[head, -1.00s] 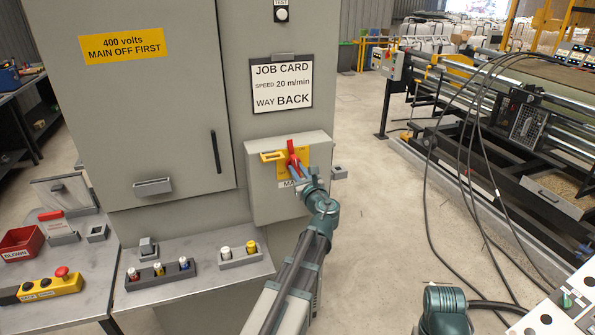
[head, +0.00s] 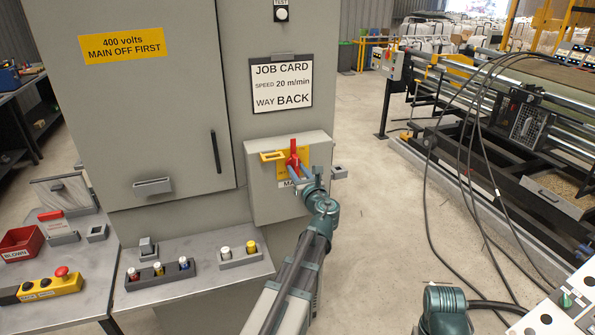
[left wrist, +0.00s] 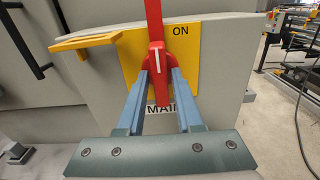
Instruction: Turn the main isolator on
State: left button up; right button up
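The main isolator is a grey box (head: 262,200) on the cabinet front. Its yellow plate (left wrist: 187,60) reads ON at the upper right, and a MAIN label is partly hidden by my fingers. The red handle (head: 294,147) points straight up; in the left wrist view its upper end (left wrist: 154,20) runs out of the top, left of the word ON. My left gripper (head: 298,168) has its two blue fingers on either side of the handle's red hub, with the tips against it; it also shows in the left wrist view (left wrist: 160,80). My right gripper is out of view.
A yellow hasp (head: 271,156) sticks out at the box's upper left. A job card (head: 282,85) hangs above. A bench (head: 215,275) with coloured plugs stands below left. Black cables hang on the right, with open floor between cabinet and machine.

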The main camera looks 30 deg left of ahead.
pick_arm(q)
jog(key=shift+o, duration=1)
jog(key=v, duration=1.3)
jog(key=shift+s+d, duration=0.25)
jog(key=s+d+f+n+g+h, duration=0.35)
jog(key=d+f+n, duration=0.25)
jog(key=f+n, duration=0.2)
jog(key=s+d+f+n+g+h, duration=0.3)
jog(key=s+d+f+n+g, duration=0.1)
jog(key=d+f+n, duration=0.3)
jog(key=s+d+f+n+g+h, duration=0.2)
jog(key=s+d+f+n+h, duration=0.1)
jog(key=s+d, duration=0.2)
jog(key=s+d+f+n+g+h, duration=0.2)
jog(key=s+d+f+n+h, duration=0.1)
jog(key=d, duration=0.5)
jog(key=s+n, duration=0.1)
jog(key=s, duration=0.1)
jog(key=shift+s+d+f, duration=0.25)
jog(key=shift+f, duration=0.15)
